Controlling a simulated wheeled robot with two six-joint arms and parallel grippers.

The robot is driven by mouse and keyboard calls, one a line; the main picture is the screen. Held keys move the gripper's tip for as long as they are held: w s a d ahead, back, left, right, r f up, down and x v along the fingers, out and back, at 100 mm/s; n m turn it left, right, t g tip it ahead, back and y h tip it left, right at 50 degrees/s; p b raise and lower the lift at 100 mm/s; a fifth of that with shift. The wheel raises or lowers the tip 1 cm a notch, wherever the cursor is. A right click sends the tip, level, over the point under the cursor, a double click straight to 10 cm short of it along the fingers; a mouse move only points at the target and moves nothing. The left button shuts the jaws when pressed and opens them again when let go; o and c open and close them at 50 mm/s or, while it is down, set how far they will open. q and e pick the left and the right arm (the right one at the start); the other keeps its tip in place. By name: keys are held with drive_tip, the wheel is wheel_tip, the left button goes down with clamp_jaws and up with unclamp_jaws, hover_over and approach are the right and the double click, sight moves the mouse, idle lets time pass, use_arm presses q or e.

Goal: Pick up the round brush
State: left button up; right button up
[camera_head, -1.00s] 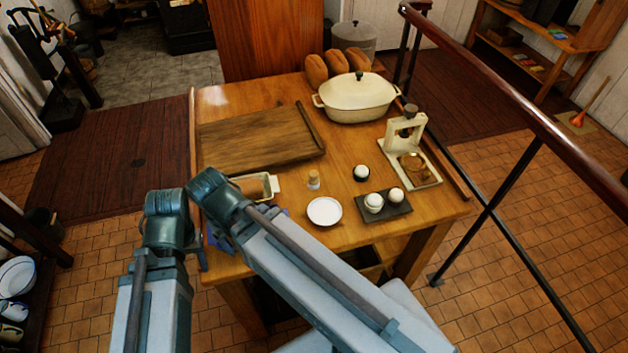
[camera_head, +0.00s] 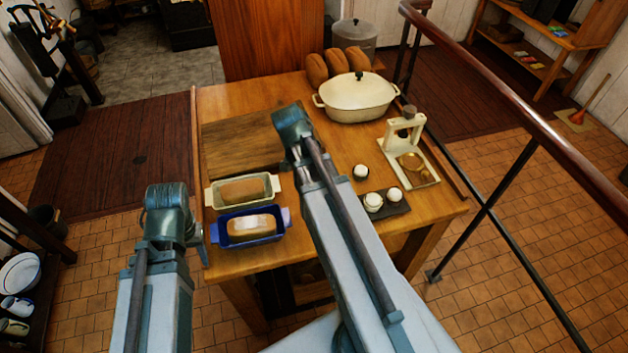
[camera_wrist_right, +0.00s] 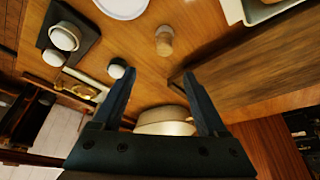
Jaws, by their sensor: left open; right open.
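The small round brush (camera_wrist_right: 164,40), wooden with a pale band, stands on the table in the right wrist view, just above and between my right fingertips in the picture. It is hidden behind my right arm in the head view. My right gripper (camera_wrist_right: 159,72) is open and empty, its two fingers apart, not touching the brush. In the head view its wrist is over the table by the wooden board, with its fingers hidden. My left gripper (camera_head: 198,238) is at the table's left front corner beside the blue loaf pan, mostly hidden by its own wrist.
A wooden board (camera_head: 235,145) lies at the left back. A cream loaf pan (camera_head: 211,197) and blue loaf pan (camera_head: 250,238) stand at front left. A white plate (camera_wrist_right: 122,6), dark tray (camera_head: 397,207), small pale pots, cream press (camera_head: 407,130) and cream casserole (camera_head: 357,98) are also around.

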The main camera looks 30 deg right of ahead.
drive_tip(key=b+x, duration=0.7)
drive_tip(key=x, duration=0.1)
drive_tip(key=shift+f, duration=0.2)
drive_tip(key=b+x, duration=0.3)
drive_tip(key=a+b+x, duration=0.1)
drive_tip(key=shift+w+d+f+b, duration=0.15)
drive_tip(key=shift+w+f+b, duration=0.15)
drive_tip(key=shift+w+f, duration=0.1)
drive_tip(key=shift+d+f, duration=0.15)
drive_tip(key=shift+f, duration=0.05)
drive_tip(key=shift+r, duration=0.1)
clamp_jaws()
